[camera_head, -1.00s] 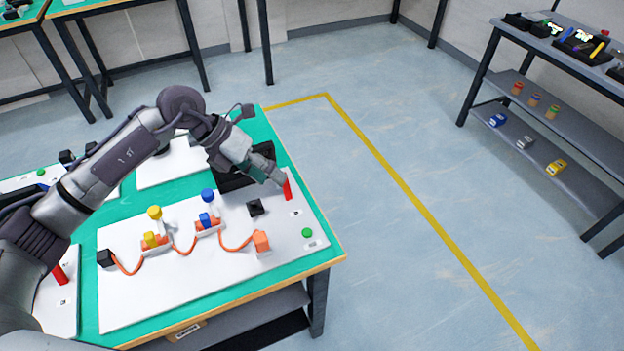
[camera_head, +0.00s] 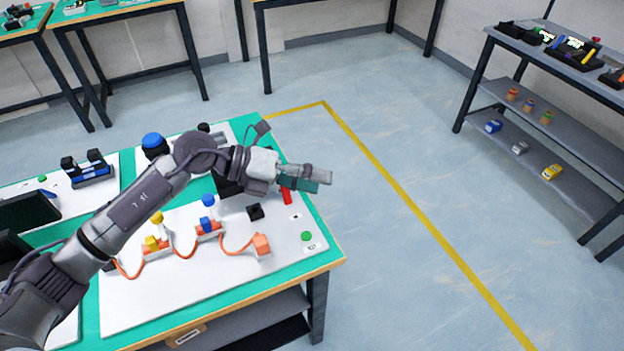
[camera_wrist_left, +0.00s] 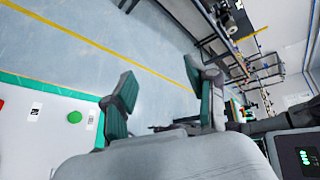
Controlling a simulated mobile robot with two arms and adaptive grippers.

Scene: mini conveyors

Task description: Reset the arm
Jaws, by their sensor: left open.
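My left arm comes in from the left in the head view and reaches over the green table. Its gripper (camera_head: 322,181) is raised above the right part of the table, pointing right, past the red piece. In the left wrist view the two fingers of the left gripper (camera_wrist_left: 160,98) stand apart with nothing between them. They face the floor and the shelving beyond the table. My right gripper is not in view.
The green table (camera_head: 322,255) holds a white board (camera_head: 130,305) with orange-wired blocks, a red piece (camera_head: 286,196), a black block (camera_head: 255,211) and a green button (camera_head: 306,236). A grey shelf (camera_head: 540,105) stands right. The floor (camera_head: 420,130) between is clear.

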